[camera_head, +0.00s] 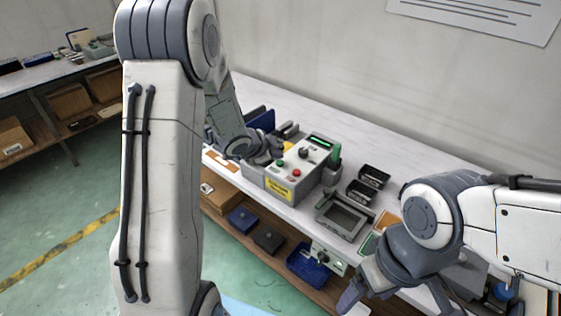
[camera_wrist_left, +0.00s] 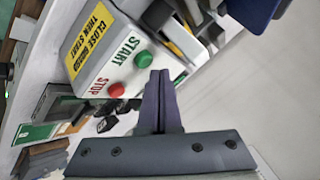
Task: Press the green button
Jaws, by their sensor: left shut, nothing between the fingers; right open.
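The green button (camera_head: 280,163) sits on the top face of a grey control box (camera_head: 262,186), next to a red button (camera_head: 296,173). In the left wrist view the green button (camera_wrist_left: 143,59) is marked START and the red button (camera_wrist_left: 116,90) STOP. My left gripper (camera_head: 279,154) is shut and empty, low over the box beside the green button. In the left wrist view its closed fingertips (camera_wrist_left: 160,73) appear just right of the green button; I cannot tell the height gap. My right gripper (camera_head: 393,300) is open and empty at the lower right, away from the box.
A shelf runs below.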

